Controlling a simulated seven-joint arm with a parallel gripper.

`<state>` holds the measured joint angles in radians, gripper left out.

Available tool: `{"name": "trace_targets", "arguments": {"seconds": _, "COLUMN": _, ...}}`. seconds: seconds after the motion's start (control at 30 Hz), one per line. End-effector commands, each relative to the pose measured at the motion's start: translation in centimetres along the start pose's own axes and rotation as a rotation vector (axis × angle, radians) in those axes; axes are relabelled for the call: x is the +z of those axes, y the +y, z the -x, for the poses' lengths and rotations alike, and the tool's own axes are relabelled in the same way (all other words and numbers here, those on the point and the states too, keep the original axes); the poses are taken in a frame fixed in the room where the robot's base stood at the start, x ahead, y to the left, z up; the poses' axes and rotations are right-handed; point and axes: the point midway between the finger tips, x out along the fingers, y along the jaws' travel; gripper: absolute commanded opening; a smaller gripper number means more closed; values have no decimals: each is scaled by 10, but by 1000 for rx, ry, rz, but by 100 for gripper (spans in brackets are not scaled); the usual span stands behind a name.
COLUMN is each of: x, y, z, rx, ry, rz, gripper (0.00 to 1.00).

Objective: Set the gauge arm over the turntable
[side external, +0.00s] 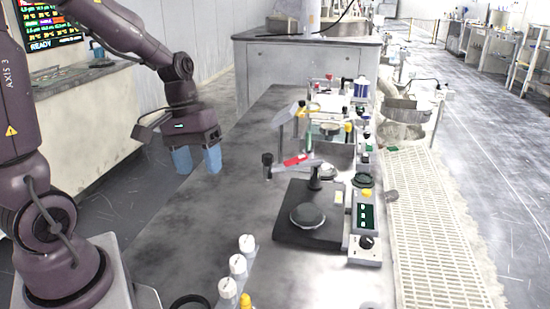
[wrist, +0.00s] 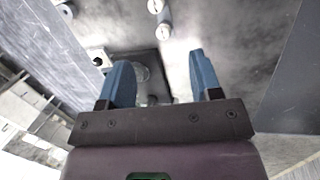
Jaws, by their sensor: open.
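The turntable (side external: 308,217) is a round grey disc on a square black base (side external: 296,239) on the bench. A post (side external: 315,182) rises at the back of this base. The gauge arm (side external: 302,160), grey with a red part, reaches left from the post top, with a dark knob at its left end. In the side view it lies behind the disc; its exact overhang is hard to tell. My gripper (side external: 198,163) is open and empty, left of the gauge arm and apart from it. In the wrist view its blue fingers (wrist: 160,62) are spread; the dark base shows partly between them.
White-capped bottles (side external: 237,265) stand at the bench's front. A control box (side external: 364,222) with a green display stands right of the base. Another raised grey instrument (side external: 288,115) and small items stand behind. The bench's left part (side external: 225,205) is clear.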

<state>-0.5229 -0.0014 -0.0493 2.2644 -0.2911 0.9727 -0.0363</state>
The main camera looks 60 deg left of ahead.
Motion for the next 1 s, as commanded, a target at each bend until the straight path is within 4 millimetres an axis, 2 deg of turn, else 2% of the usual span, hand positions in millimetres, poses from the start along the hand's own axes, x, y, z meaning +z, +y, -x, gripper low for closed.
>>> {"name": "trace_targets", "arguments": {"seconds": 0.03, "x": -13, "y": -6, "z": -12, "rx": 45, "ry": -62, "rz": 104, "gripper": 58}}
{"name": "trace_targets", "arguments": {"seconds": 0.37, "x": -94, "y": -36, "z": -74, "rx": 466, "ry": -384, "rz": 753, "gripper": 58}}
{"name": "trace_targets", "arguments": {"seconds": 0.6, "x": -164, "y": -72, "z": -111, "rx": 905, "ry": -587, "rz": 1203, "gripper": 58}}
{"name": "trace_targets", "arguments": {"seconds": 0.73, "x": -201, "y": -88, "z": -114, "rx": 1149, "ry": -668, "rz": 1360, "gripper": 58}}
{"name": "trace_targets", "arguments": {"seconds": 0.83, "x": -224, "y": -88, "z": -99, "rx": 1282, "ry": -699, "rz": 1397, "gripper": 58}}
{"name": "trace_targets", "arguments": {"seconds": 0.9, "x": -235, "y": -89, "z": -85, "rx": 1347, "ry": -708, "rz": 1404, "gripper": 58}}
{"name": "trace_targets", "arguments": {"seconds": 1.0, "x": -239, "y": -87, "z": -77, "rx": 1392, "ry": -744, "rz": 1419, "gripper": 58}}
